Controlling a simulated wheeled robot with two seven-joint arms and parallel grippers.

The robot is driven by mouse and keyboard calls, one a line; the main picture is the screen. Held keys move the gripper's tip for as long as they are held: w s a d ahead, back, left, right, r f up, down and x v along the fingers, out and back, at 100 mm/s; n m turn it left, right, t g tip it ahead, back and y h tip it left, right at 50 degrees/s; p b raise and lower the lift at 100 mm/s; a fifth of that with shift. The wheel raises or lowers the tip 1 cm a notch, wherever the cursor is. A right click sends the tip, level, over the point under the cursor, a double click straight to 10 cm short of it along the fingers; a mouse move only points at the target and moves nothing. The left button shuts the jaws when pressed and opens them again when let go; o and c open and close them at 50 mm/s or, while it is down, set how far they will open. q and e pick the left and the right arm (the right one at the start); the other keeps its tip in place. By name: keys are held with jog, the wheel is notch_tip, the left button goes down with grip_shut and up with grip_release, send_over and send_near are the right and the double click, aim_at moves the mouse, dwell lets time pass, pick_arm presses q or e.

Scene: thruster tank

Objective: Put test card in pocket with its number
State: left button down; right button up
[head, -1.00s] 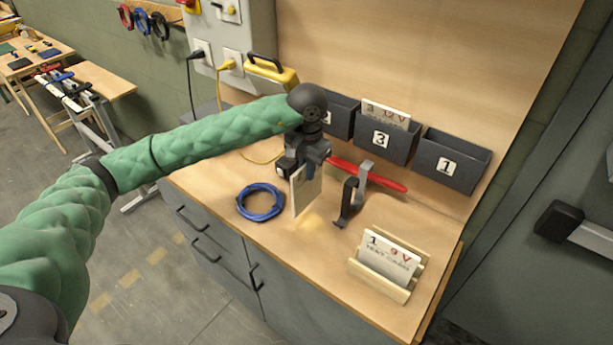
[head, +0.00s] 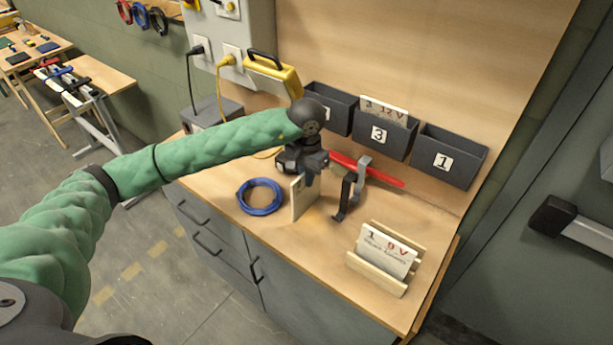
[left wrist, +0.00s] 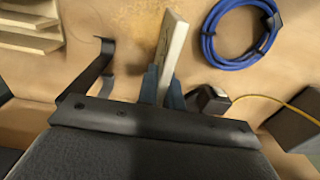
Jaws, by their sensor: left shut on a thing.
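My left gripper (head: 306,177) is shut on a pale test card (head: 302,200), held upright above the bench between the blue cable and a dark bracket. The held card shows edge-on in the left wrist view (left wrist: 171,45); its number cannot be read. A card marked 1, 9V (head: 386,250) stands in the wooden rack (head: 378,275) at the front right. Three dark pockets hang on the back panel. The pocket marked 1 (head: 463,168) looks empty. The pocket marked 3 (head: 372,146) holds a card marked 3, 12V (head: 385,108). The left pocket's label (head: 326,114) is partly hidden by my gripper.
A coiled blue cable (head: 260,211) lies left of the held card. A dark bracket (head: 343,200) and a red-handled tool (head: 375,172) are right of it. The bench between bracket and rack is clear.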

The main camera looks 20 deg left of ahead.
pick_arm(q)
jog(key=shift+f, duration=0.1)
jog(key=c, duration=1.6)
grip_release()
jog(key=shift+o, duration=0.2)
